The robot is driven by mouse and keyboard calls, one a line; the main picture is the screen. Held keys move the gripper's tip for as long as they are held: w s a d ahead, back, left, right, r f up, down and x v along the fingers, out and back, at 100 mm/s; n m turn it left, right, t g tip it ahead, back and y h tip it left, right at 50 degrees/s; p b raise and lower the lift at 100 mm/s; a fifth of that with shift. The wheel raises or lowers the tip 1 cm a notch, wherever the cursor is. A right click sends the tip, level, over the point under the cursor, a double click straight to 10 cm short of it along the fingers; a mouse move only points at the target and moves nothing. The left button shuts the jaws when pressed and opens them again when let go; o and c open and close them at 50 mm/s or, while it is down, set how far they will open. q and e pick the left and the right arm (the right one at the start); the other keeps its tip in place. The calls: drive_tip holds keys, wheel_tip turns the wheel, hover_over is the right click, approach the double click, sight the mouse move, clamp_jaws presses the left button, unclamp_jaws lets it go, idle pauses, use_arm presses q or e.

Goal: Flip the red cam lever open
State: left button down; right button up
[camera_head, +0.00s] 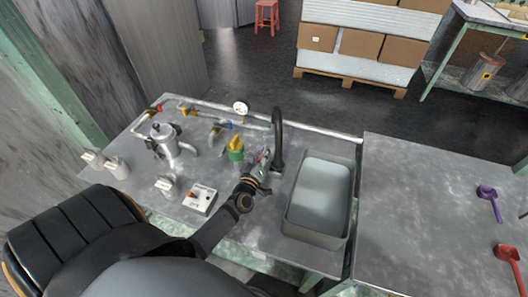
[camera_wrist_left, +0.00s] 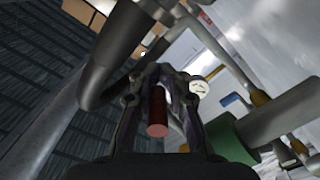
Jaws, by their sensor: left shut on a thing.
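The red cam lever (camera_wrist_left: 157,115) shows in the left wrist view as a short red rod between the two fingers of my left gripper (camera_wrist_left: 164,82). The gripper is shut on it, and the fingers hide part of the rod. In the head view my left gripper (camera_head: 264,160) is at the bench, between the yellow-and-green fitting and the foot of the black curved spout. The lever is too small and covered to make out clearly there. My right gripper is in neither view.
A black curved spout (camera_head: 278,130) rises close to my left gripper, beside a grey sink (camera_head: 289,222). A yellow-and-green fitting (camera_head: 236,152) stands just left of the gripper. Pipes with a gauge (camera_head: 240,107) run behind. The right bench (camera_head: 425,205) is mostly clear.

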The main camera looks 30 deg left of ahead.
use_arm(q)
drive_tip(key=shift+w+r+n+p, duration=0.1)
drive_tip(key=shift+r+n+p, duration=0.3)
drive_tip(key=shift+r+n, duration=0.45)
drive_tip(key=shift+f, duration=0.15)
drive_tip(key=c, duration=1.3)
unclamp_jaws()
drive_tip(key=shift+c, duration=0.2)
